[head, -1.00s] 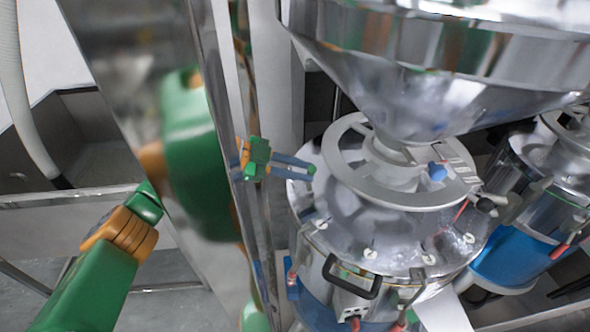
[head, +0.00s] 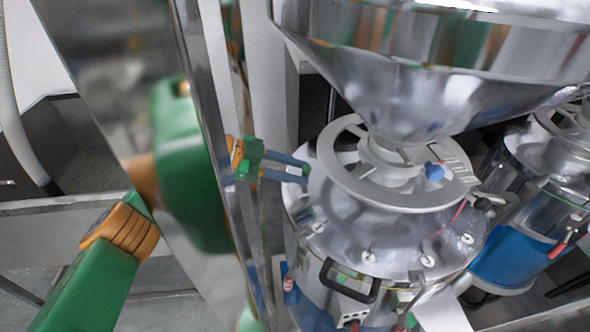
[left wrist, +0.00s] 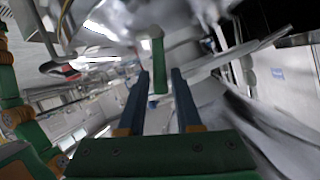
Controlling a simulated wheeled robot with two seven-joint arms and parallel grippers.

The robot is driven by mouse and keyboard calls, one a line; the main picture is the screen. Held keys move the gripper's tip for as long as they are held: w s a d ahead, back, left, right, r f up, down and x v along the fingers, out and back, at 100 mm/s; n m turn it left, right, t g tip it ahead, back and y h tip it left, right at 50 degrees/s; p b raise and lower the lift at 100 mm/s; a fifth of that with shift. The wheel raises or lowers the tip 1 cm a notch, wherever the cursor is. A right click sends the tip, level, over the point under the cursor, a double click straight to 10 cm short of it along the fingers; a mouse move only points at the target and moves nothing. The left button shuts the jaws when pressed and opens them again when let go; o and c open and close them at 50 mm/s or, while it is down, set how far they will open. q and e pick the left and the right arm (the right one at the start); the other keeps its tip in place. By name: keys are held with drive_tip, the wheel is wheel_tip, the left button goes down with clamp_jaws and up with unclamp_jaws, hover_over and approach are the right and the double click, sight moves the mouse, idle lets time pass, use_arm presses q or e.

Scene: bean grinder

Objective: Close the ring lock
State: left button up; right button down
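A flat grey ring (head: 340,180) with open cut-outs surrounds the neck of the grinder under the steel hopper (head: 400,100). I cannot tell which part is the lock itself. My right gripper is not in view.
The grinder body (head: 375,235) has a black handle (head: 350,280). A second machine with a blue band (head: 520,255) stands at the right.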

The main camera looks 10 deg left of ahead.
use_arm(q)
drive_tip(key=shift+a, duration=0.1)
drive_tip(key=b+v, duration=0.2)
drive_tip(key=v, duration=0.5)
drive_tip(key=shift+b, duration=0.35)
